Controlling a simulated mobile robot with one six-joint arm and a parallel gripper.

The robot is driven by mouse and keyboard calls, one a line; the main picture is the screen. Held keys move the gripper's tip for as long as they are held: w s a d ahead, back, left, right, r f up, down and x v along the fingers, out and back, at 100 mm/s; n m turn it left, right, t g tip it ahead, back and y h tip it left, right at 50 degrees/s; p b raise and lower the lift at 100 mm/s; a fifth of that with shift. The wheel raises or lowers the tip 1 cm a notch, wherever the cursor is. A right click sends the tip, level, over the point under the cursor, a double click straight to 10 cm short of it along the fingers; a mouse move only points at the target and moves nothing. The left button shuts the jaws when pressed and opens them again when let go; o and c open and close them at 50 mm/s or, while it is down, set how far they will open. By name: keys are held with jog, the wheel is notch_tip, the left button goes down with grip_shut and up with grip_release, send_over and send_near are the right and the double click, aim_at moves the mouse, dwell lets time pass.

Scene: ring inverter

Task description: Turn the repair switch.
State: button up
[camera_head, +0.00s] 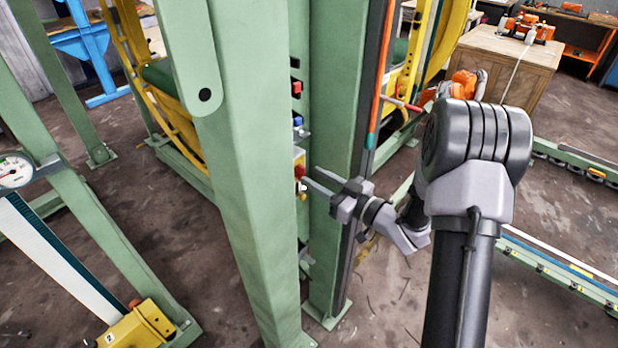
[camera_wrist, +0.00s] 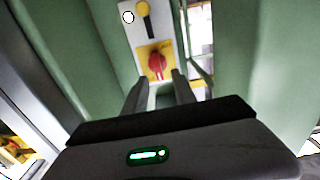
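The switch is a red rotary knob (camera_wrist: 157,65) on a yellow square plate, on a light panel (camera_wrist: 133,22) fixed to green steelwork. In the wrist view it lies just beyond my fingertips, between their lines. My gripper (camera_wrist: 162,82) points at it with its two fingers apart and nothing between them. In the head view my gripper (camera_head: 311,177) reaches left to the panel edge, close to the red knob (camera_head: 299,171). I cannot tell whether the fingertips touch the knob.
A yellow-topped lever (camera_wrist: 144,10) and a white round button (camera_wrist: 128,17) sit above the knob. Green posts (camera_head: 240,150) stand close on both sides of the panel. A wooden cabinet (camera_head: 510,65) stands at the back right. Floor rails (camera_head: 560,265) lie at right.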

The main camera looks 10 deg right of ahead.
aim_at(301, 173)
jog(key=shift+x, duration=1.4)
grip_shut()
jog(key=shift+f+n+b, duration=0.1)
jog(key=shift+n+b, duration=0.2)
jog(key=shift+b, duration=0.25)
jog(key=shift+s+a+f+n+b, duration=0.1)
jog(key=shift+a+f+n+b, duration=0.05)
jog(key=shift+n+b, duration=2.3)
jog(key=shift+s+a+f+n+b, duration=0.15)
jog(key=shift+n+b, duration=1.4)
jog(key=shift+n, duration=1.75)
jog(key=shift+s+a+f+n+b, duration=0.1)
jog(key=shift+a+f+n+b, duration=0.1)
jog(key=shift+n+b, duration=2.25)
jog(key=shift+n+p, duration=0.45)
jog(key=shift+n, duration=0.15)
